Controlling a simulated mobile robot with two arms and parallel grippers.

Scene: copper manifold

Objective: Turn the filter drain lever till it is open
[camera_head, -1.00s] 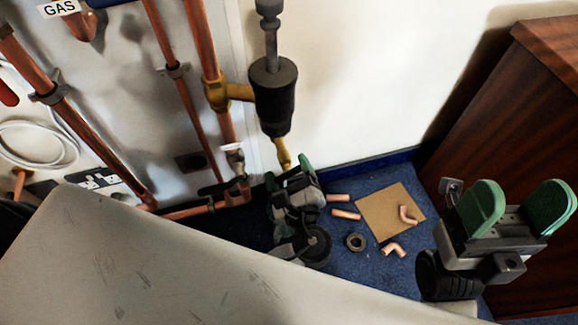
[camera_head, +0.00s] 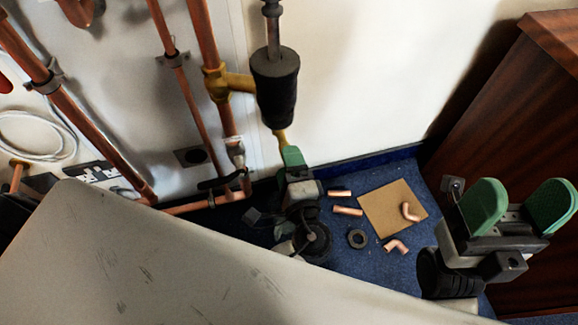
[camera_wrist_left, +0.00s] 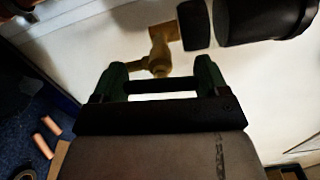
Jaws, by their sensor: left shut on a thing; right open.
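The dark cylindrical filter (camera_head: 275,88) hangs beside the copper pipes in the head view. A yellow-brass drain lever (camera_head: 281,137) sticks out below it. My left gripper (camera_head: 290,156) is at this lever from below, with its green fingers shut on it. The fingers hide the lever's lower end. In the left wrist view, brass drain parts (camera_wrist_left: 158,50) show between and beyond the fingertips of the left gripper (camera_wrist_left: 162,74). My right gripper (camera_head: 517,208) is open and empty at the right, well away from the filter.
Copper pipes (camera_head: 205,50) run down the wall left of the filter. A brown square board (camera_head: 385,210), copper offcuts (camera_head: 347,211) and a dark ring (camera_head: 357,239) lie on the blue floor. A wooden cabinet (camera_head: 510,110) stands at the right. A light grey surface (camera_head: 130,260) fills the lower left.

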